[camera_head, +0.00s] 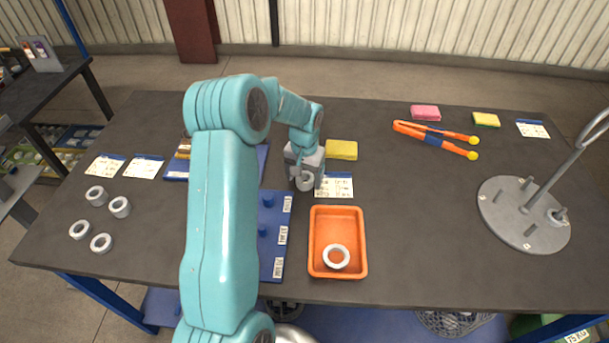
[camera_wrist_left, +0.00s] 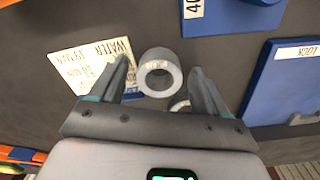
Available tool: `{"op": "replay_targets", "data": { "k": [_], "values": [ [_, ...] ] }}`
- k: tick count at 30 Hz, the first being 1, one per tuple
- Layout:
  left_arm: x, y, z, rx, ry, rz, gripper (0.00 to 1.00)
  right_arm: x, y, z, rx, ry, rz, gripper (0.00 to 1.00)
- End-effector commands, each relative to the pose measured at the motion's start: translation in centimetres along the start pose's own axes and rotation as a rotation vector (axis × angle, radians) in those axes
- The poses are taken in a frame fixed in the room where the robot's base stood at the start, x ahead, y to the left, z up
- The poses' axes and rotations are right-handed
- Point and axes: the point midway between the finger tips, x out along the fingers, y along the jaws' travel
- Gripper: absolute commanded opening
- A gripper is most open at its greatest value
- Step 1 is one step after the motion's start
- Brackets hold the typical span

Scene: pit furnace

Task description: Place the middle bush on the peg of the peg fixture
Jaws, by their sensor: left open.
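My left gripper (camera_head: 304,179) is over the middle of the table, pointing down and open. A grey ring-shaped bush (camera_head: 306,182) is at its fingertips. In the left wrist view this bush (camera_wrist_left: 160,88) shows between the two fingers, with a gap on each side. A second ring (camera_wrist_left: 180,104) is partly hidden behind the gripper there. A round grey metal plate with upright pegs and a tall hooked rod, which looks like the peg fixture (camera_head: 497,211), stands at the right. A small round piece (camera_head: 557,216) is at its right edge. My right gripper is out of view.
Several grey bushes (camera_head: 120,206) stand at the left. A blue board (camera_head: 273,260) with blue pegs is partly behind my arm. An orange tray (camera_head: 313,250) holds a pale ring (camera_head: 336,257). Orange tongs (camera_head: 437,138) and sponges (camera_head: 341,150) lie further back. The table between tray and fixture is clear.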

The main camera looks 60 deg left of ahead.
Motion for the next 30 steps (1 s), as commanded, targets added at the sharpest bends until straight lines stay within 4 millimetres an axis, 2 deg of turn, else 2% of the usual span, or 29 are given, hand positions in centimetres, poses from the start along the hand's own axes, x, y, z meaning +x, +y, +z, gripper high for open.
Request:
{"op": "replay_targets", "data": {
  "k": [2,5,15,20,24,30],
  "values": [
    [-0.5,0.0,0.0,0.000,0.000,0.000,0.76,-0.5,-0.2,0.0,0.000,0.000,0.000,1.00],
    [-1.6,0.0,-0.1,-0.001,0.006,0.000,0.76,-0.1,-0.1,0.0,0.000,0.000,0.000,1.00],
    [-9.3,0.0,-0.1,-0.001,0.005,0.000,0.76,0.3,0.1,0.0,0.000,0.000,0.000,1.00],
    [-11.6,0.0,-0.1,0.000,0.003,0.000,0.76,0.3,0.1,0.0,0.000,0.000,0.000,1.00],
    [-12.3,0.0,0.0,0.000,0.000,0.000,0.76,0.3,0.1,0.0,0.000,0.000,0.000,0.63],
    [-12.3,0.0,0.1,0.000,0.000,0.000,0.76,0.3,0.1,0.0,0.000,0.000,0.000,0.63]
  ]
}}
